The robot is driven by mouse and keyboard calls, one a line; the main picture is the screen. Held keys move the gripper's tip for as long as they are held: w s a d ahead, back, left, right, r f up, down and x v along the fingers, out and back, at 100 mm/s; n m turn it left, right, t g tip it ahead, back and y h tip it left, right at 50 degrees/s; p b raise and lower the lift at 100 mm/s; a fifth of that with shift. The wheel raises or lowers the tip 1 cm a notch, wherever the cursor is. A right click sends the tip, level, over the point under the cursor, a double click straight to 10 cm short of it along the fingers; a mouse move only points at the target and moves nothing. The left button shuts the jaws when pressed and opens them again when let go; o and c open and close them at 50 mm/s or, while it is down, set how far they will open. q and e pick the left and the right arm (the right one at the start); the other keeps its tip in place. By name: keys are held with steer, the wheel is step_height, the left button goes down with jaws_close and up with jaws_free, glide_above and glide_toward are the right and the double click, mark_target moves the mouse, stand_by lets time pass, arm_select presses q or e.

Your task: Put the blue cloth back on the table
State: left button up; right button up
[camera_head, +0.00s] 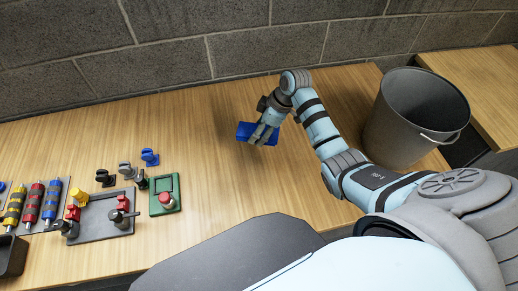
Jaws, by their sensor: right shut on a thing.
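The blue cloth (246,130) is a small dark-blue piece in the middle of the head view. My right gripper (262,133) is shut on it, and its fingers hide part of the cloth. The cloth appears over the bare middle of the wooden table (195,115); I cannot tell whether it touches the surface. My left gripper is not in view.
A grey bucket (399,123) stands on the right, beside my right arm. At the left are a grey fixture plate (99,222), a green plate with a red button (164,183), small clamps and striped cylinders (32,203). A block wall runs behind the table.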

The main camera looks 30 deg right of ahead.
mark_target(273, 133)
step_height(273, 133, down, 10)
steer(key=shift+b, duration=1)
steer(key=shift+f, duration=0.15)
steer(key=o, duration=1.2)
steer(key=shift+d+r, duration=0.1)
steer(key=shift+r, duration=0.35)
steer(key=p+v, duration=0.3)
steer(key=v, duration=0.8)
steer(key=shift+s+r, duration=0.15)
steer(key=shift+r, duration=0.1)
